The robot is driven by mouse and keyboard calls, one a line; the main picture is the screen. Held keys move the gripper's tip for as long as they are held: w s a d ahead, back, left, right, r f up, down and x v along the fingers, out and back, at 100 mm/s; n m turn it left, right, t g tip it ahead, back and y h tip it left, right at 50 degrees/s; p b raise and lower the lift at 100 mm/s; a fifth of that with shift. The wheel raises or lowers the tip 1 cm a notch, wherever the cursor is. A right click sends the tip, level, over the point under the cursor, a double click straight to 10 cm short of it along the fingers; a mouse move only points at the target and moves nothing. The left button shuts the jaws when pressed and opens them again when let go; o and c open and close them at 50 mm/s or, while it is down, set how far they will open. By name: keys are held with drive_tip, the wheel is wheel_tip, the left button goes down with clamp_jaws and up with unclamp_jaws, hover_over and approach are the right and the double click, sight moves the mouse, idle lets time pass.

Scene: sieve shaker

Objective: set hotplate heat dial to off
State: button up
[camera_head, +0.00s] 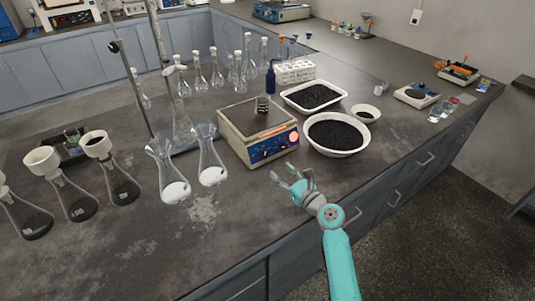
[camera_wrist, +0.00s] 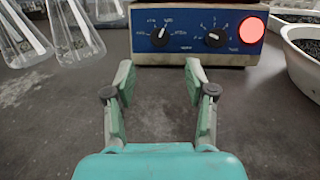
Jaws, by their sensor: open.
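The hotplate (camera_head: 246,130) is a cream box with a dark top plate and a blue front panel, standing on the dark bench. In the wrist view the panel (camera_wrist: 185,48) carries two black dials, a left dial (camera_wrist: 160,37) and a right dial (camera_wrist: 215,38), and a glowing red round light (camera_wrist: 251,30). The labels are too small to tell which is the heat dial. The left dial's white mark points up and right. My gripper (camera_head: 284,173) is open and empty in front of the panel, apart from it. In the wrist view its fingertips (camera_wrist: 159,75) sit below the left dial.
A small dark stack (camera_head: 263,106) stands on the hotplate. White bowls of black grains (camera_head: 337,150) are close on its right. Flasks with white powder (camera_head: 209,178) stand close on its left. The bench in front of the panel is clear.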

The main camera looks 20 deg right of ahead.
sight(265, 156)
drive_tip(key=x, duration=0.9)
drive_tip(key=shift+w+a, duration=0.1)
drive_tip(key=shift+w, duration=0.15)
clamp_jaws()
